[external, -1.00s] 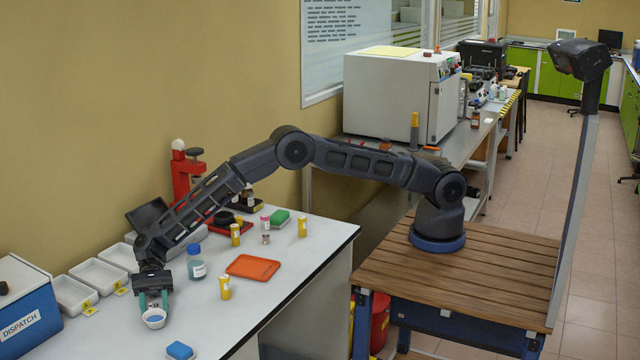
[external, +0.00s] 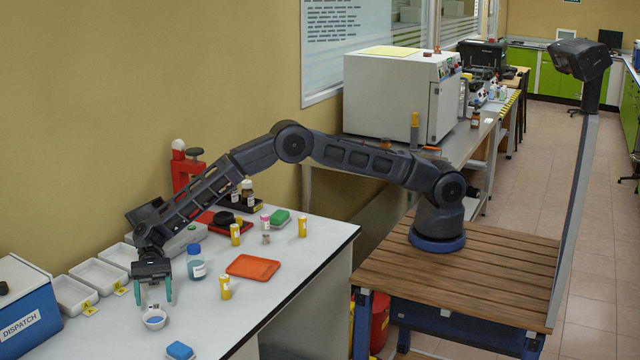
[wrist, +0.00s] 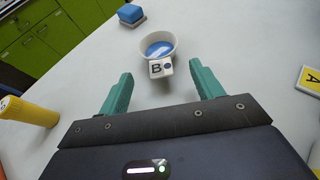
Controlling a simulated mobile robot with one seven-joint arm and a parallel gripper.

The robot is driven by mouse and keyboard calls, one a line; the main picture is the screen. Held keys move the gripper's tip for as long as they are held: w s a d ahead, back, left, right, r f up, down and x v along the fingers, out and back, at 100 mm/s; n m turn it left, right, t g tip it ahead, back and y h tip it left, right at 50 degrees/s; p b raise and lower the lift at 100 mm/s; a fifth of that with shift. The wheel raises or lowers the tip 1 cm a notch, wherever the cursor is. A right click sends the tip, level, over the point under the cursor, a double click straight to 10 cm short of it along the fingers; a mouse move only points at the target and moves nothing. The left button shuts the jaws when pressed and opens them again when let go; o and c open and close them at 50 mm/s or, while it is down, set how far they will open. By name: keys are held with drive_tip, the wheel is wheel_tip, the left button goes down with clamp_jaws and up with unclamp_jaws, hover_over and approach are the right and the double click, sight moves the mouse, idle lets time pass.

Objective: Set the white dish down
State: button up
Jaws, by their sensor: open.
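The small white dish (external: 154,319) with blue contents sits upright on the bench top. In the wrist view the dish (wrist: 171,53) stands just beyond my fingertips, with a "B" label on its near side. My gripper (external: 154,298) is open and empty, its teal fingers apart and slightly behind and above the dish.
A blue block (external: 180,350) lies in front of the dish. White trays (external: 75,294) stand at the left beside a blue dispatch box (external: 28,312). A blue-capped bottle (external: 197,264), yellow vial (external: 225,287) and orange tray (external: 253,267) are to the right.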

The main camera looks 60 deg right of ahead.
drive_tip(key=v, duration=0.8)
drive_tip(key=shift+f, duration=0.1)
